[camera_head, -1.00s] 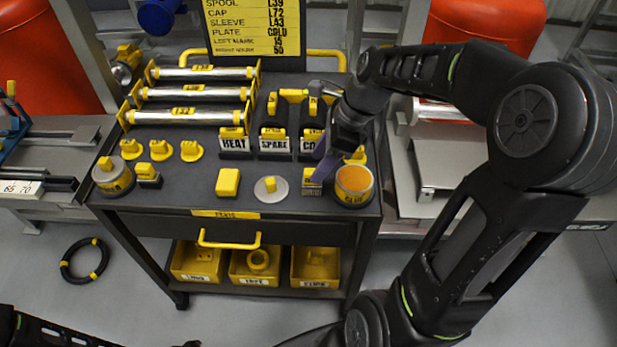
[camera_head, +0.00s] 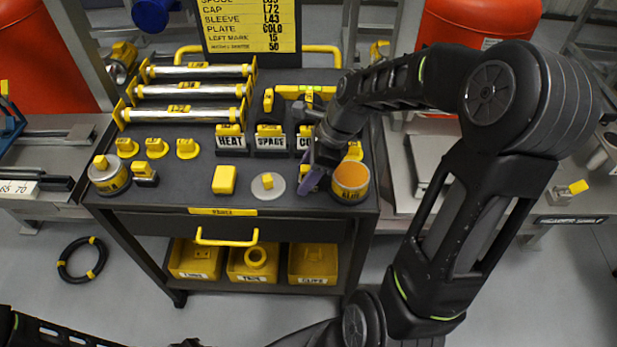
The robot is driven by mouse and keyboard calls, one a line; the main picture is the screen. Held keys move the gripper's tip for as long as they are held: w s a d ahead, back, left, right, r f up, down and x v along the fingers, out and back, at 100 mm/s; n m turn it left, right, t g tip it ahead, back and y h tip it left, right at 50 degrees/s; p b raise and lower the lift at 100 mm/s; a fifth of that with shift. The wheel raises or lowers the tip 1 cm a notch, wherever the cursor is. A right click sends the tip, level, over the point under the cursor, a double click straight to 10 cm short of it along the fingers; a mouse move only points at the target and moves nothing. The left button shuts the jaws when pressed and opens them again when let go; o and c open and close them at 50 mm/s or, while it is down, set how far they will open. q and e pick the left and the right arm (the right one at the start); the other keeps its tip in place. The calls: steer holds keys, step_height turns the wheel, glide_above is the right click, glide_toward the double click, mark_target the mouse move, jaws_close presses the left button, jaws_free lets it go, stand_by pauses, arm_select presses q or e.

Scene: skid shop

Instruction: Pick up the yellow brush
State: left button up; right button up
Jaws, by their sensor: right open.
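My right gripper (camera_head: 312,182) is over the right front of the dark cart top, pointing down, with its purple fingers just left of an orange-topped tin (camera_head: 350,180). It is open. A small yellow block with a dark, bristle-like underside, which looks like the yellow brush, stood there earlier; it is now mostly or wholly hidden by the gripper, so I cannot tell whether they touch. A similar yellow-topped dark block (camera_head: 145,173) stands at the left front. Part of my left arm shows at the bottom left; its gripper is not visible.
The cart top (camera_head: 200,208) also holds a yellow block (camera_head: 224,179), a grey disc with a yellow knob (camera_head: 268,186), a tin (camera_head: 109,176), labelled holders (camera_head: 231,140) and metal rollers (camera_head: 185,115). Yellow bins (camera_head: 252,263) sit below. A black ring (camera_head: 82,258) lies on the floor.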

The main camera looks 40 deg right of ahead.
steer(key=shift+x, duration=0.85)
jaws_close()
stand_by(0.3)
